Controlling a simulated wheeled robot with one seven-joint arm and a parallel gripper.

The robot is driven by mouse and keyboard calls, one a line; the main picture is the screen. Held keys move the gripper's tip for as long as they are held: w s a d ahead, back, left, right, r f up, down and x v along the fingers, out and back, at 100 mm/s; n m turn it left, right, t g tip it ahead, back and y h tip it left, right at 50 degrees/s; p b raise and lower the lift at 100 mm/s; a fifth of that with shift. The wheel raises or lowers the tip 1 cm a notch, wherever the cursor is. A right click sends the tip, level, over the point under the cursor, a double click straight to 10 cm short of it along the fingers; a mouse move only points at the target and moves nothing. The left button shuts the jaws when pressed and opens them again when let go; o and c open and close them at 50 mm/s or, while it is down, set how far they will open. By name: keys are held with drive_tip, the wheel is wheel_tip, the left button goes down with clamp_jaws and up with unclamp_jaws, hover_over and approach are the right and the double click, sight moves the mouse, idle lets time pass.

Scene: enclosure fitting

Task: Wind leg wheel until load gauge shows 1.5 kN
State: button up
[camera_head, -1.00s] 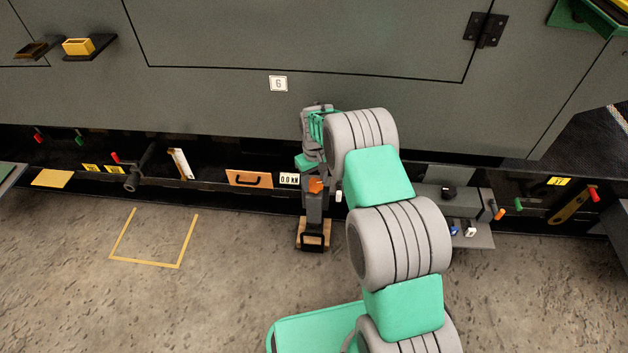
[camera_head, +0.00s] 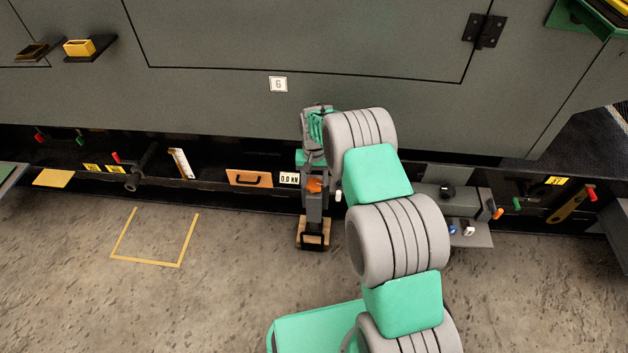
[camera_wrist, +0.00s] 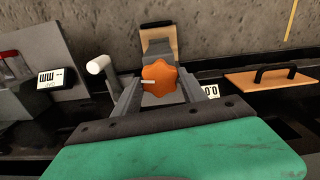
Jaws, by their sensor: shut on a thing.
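The orange lobed leg wheel (camera_head: 314,186) sits on the front of a dark upright leg (camera_head: 314,208), below the grey enclosure. In the wrist view the wheel (camera_wrist: 157,73) carries a short white mark pointing left. My gripper (camera_wrist: 160,88) is shut on the wheel, with a grey finger on each side of it. The load gauge (camera_head: 289,178) just left of the leg reads 0.0 kN; it is partly hidden in the wrist view (camera_wrist: 211,90). The leg's foot stands over a wooden pad (camera_head: 326,238).
An orange panel with a black handle (camera_head: 249,179) is left of the gauge. A white-tipped peg (camera_wrist: 98,65) stands close beside my gripper. A grey shelf with small switches (camera_head: 480,240) is to the right. The floor in front is clear, with a yellow outline (camera_head: 150,262).

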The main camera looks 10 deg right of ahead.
sight(314, 183)
idle(0.3)
drive_tip(key=o, duration=1.4)
drive_tip(key=shift+c, duration=0.2)
wheel_tip(314, 183, up, 8)
drive_tip(key=p, duration=0.2)
drive_tip(key=shift+f+p, duration=0.1)
drive_tip(key=shift+p, duration=0.2)
